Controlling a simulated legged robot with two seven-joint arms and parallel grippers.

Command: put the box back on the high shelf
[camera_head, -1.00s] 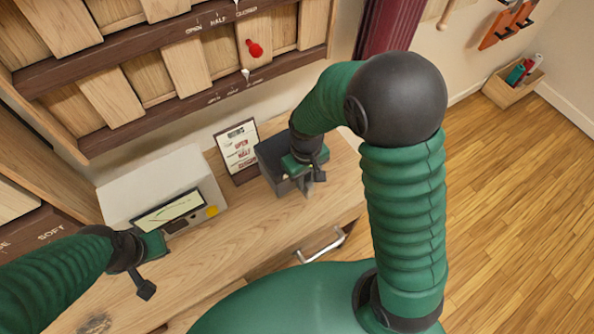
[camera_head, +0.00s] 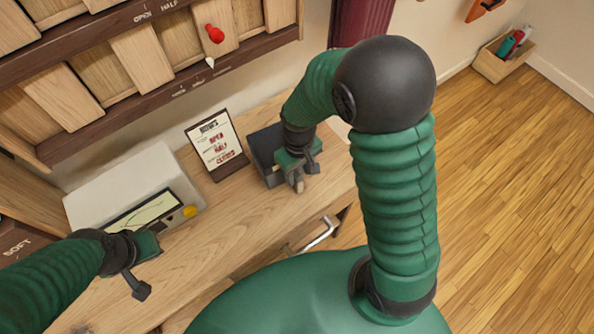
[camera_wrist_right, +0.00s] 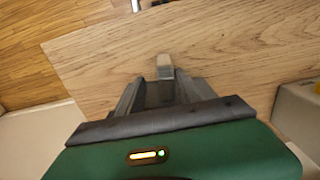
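A dark grey box (camera_head: 263,147) shows at the desk's right end, partly hidden behind my right gripper. My right gripper (camera_head: 304,176) is right against the box in the head view; whether its fingers grip it cannot be told. In the right wrist view, dark grey walls or fingers and a small pale block (camera_wrist_right: 165,67) stick out past the green gripper body, over the wooden desk top. My left gripper (camera_head: 140,277) hangs over the desk's left front, with nothing seen in it; only one finger shows clearly. I cannot identify the high shelf.
A wooden desk (camera_head: 235,215) carries a pale meter unit (camera_head: 130,180) with a yellow knob and an upright sign (camera_head: 216,145). Slatted wooden panels (camera_head: 110,75) with a red knob (camera_head: 214,33) rise behind it. Open floor (camera_head: 510,170) lies right, with a small crate (camera_head: 505,62).

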